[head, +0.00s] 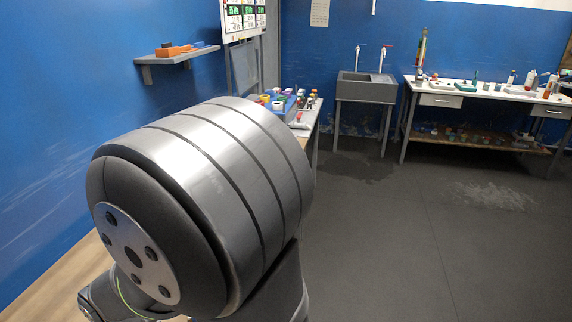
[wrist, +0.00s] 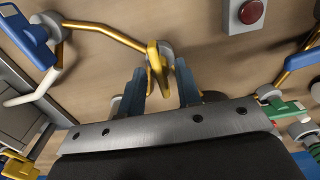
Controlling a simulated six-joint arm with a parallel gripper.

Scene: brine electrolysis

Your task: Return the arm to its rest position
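In the wrist view my gripper (wrist: 160,80) has its two dark blue-grey fingers apart, with a clear gap between them. A yellow fitting (wrist: 158,58) on a brass-coloured pipe shows in line with this gap. It does not fill the gap, and I cannot tell how far beyond the fingertips it lies. In the head view a large silver and dark joint of my arm fills the left foreground; my gripper does not show there.
The wrist view shows a red button (wrist: 252,12) on a grey box, a blue handle (wrist: 38,50) and a green fitting (wrist: 280,108) around the gripper. The head view shows a wall shelf (head: 180,57), a sink (head: 367,88), a workbench (head: 440,99) and open floor (head: 420,240).

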